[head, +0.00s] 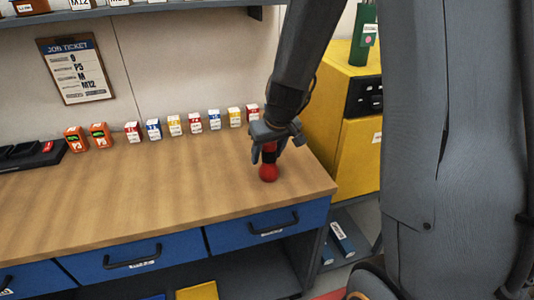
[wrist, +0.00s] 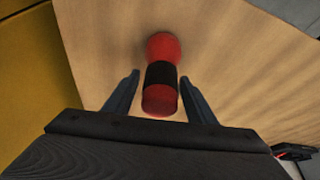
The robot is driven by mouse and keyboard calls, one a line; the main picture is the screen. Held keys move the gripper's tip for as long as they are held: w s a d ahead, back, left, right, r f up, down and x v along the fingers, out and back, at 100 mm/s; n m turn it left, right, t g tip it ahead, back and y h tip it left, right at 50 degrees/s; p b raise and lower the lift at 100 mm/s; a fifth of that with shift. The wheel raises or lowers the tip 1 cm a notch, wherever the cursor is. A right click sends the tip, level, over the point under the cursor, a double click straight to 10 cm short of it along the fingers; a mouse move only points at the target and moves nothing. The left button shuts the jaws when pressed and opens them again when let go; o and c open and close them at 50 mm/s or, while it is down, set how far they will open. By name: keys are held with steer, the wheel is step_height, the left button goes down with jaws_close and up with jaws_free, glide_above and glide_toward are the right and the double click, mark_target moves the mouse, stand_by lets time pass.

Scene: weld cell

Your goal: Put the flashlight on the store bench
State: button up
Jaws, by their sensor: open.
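The flashlight (head: 268,172) is red with a black band around its middle. It is on the wooden top of the blue-drawer bench (head: 160,200), near its right end. My gripper (head: 268,138) is at the flashlight, its fingers pointing down and partly hiding it in the head view. In the wrist view the flashlight (wrist: 161,75) shows between the two open fingers of my gripper (wrist: 160,88), with a gap on each side. I cannot tell from the views whether this bench is the store bench.
Several small labelled boxes (head: 174,125) stand in a row along the back of the bench. A black tray (head: 32,155) is at the left. A job ticket clipboard (head: 77,70) hangs on the wall. A yellow cabinet (head: 345,110) stands right of the bench. The middle of the benchtop is clear.

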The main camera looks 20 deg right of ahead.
steer(key=a+v, duration=0.1)
steer(key=v, duration=1.1)
steer(key=s+f+m+g, duration=0.1)
steer(key=s+f+g, duration=0.1)
steer(key=s+f, duration=0.7)
steer(key=s, duration=0.4)
steer(key=shift+s+f+m+g+h+b, duration=0.2)
steer(key=shift+s+m+g+h+b, duration=0.1)
steer(key=shift+s+m+g+b, duration=0.1)
steer(key=shift+f+b, duration=0.3)
steer(key=shift+f, duration=0.05)
